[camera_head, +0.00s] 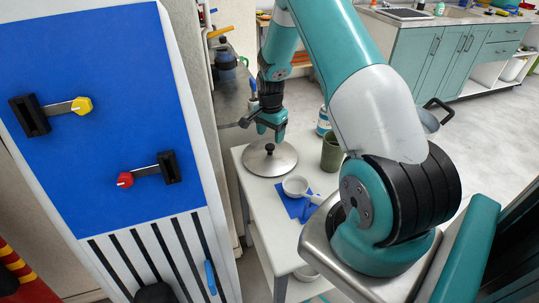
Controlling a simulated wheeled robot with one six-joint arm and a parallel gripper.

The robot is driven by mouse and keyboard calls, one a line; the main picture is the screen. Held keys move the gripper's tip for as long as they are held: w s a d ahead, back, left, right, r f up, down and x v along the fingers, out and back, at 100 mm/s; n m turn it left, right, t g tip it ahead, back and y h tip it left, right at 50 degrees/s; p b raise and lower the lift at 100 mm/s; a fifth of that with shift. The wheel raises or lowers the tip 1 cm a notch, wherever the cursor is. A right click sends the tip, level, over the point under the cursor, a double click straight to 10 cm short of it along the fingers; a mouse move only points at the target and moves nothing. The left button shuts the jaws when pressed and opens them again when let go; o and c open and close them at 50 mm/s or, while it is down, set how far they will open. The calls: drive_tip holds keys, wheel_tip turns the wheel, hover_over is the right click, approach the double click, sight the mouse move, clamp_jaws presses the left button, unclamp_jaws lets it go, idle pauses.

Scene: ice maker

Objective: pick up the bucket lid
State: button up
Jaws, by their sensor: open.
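The bucket lid (268,161) looks like a round metal lid with a dark knob (270,147) at its middle. It lies on the white table (273,220) near its far left end. My gripper (279,138) is above the lid, pointing down, its fingertips close to the knob. It is open. I cannot tell from this view whether the fingers stand around the knob or just above and beside it. What is under the lid is hidden.
A green cup (331,154), a bottle (323,121) and a white cup (295,186) on a blue cloth (300,208) stand right of the lid. A blue-fronted machine (103,95) with red and yellow handles rises at the left. Open floor (490,125) lies at the right.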

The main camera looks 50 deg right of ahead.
sight(270, 146)
drive_tip(key=shift+w+a+f+p, duration=0.1)
drive_tip(key=shift+f+p, duration=0.6)
drive_tip(key=shift+f, duration=2.35)
drive_tip(key=c, duration=1)
drive_tip(key=shift+r, duration=0.1)
drive_tip(key=shift+c, duration=0.2)
